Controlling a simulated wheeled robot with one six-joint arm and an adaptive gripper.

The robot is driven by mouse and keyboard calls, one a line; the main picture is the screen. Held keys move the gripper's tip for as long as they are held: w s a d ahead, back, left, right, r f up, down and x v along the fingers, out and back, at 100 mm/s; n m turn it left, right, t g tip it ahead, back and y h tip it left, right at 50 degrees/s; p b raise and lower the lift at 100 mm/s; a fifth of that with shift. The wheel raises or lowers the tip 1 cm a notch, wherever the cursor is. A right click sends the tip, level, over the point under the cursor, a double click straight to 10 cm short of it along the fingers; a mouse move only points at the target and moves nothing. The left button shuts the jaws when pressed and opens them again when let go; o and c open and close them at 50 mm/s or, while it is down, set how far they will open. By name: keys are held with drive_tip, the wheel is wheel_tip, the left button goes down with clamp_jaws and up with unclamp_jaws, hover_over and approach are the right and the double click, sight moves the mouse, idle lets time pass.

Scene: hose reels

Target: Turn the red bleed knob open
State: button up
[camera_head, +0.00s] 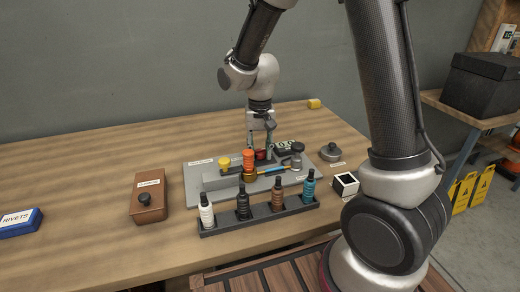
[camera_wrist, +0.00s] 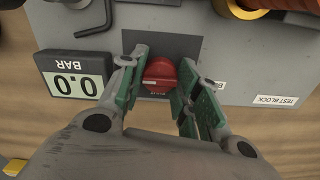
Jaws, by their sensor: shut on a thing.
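The red bleed knob (camera_wrist: 160,75) sits on a dark patch of the grey test block plate in the wrist view. In the head view the knob (camera_head: 261,155) is partly hidden behind the orange knob and beneath my gripper. My gripper (camera_wrist: 161,78) has its green-padded fingers on either side of the red knob, shut on it. In the head view my gripper (camera_head: 261,145) points down at the back of the plate (camera_head: 197,188). The fingers hide part of the knob's sides.
A gauge (camera_wrist: 78,74) reading 0.0 BAR stands beside the gripper. An orange knob (camera_head: 249,158) and yellow knob (camera_head: 224,162) are close by. A rack (camera_head: 262,222) of several bottles stands in front. A brown box (camera_head: 149,200) sits left; the left table is mostly clear.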

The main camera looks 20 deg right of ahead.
sight(260, 150)
idle(0.3)
drive_tip(key=o, duration=1)
drive_tip(key=shift+o, duration=0.2)
wheel_tip(260, 150, up, 12)
